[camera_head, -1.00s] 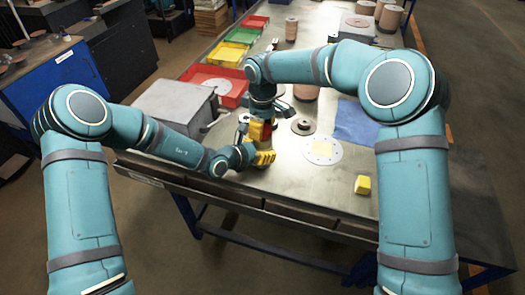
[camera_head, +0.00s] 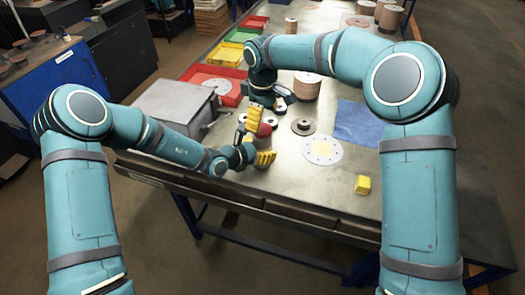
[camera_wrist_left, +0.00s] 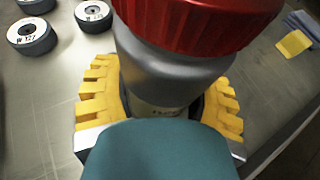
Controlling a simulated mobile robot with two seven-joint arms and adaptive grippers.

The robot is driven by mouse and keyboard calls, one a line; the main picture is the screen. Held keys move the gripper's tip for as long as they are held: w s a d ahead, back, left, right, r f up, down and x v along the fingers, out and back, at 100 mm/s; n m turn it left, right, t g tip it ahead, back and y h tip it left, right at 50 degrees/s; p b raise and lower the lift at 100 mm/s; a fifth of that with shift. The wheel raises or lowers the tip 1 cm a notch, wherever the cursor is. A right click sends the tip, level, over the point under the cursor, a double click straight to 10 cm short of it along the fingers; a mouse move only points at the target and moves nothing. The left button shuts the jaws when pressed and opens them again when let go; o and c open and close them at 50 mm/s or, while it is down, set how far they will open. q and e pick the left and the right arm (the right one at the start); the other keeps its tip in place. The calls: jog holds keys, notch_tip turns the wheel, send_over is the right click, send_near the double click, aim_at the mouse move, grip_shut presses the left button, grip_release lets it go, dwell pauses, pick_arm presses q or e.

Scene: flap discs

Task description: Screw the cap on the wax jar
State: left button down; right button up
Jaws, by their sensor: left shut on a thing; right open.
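The wax jar (camera_wrist_left: 165,78) is a grey, rounded container, seen close up in the left wrist view. The ridged red cap (camera_wrist_left: 190,22) sits on top of it, and it also shows in the head view (camera_head: 264,130). Its top is cut off in the wrist view, so I cannot tell how tightly it sits. My left gripper (camera_head: 265,158) is shut on the jar, with yellow fingers on both sides of its lower body. My right gripper (camera_head: 254,114) is open, just above and behind the cap in the head view, with its yellow fingers pointing down.
A grey metal box (camera_head: 172,108) stands left of the jar. A flap disc (camera_head: 303,127) and a pale round disc (camera_head: 323,150) lie to the right.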

aim_at(262, 129)
jog(key=shift+r, duration=0.2)
jog(key=shift+o, duration=0.2)
jog(key=shift+r+n, duration=0.9)
jog(key=shift+r, duration=0.9)
jog(key=shift+f, duration=0.1)
jog(key=shift+f, duration=4)
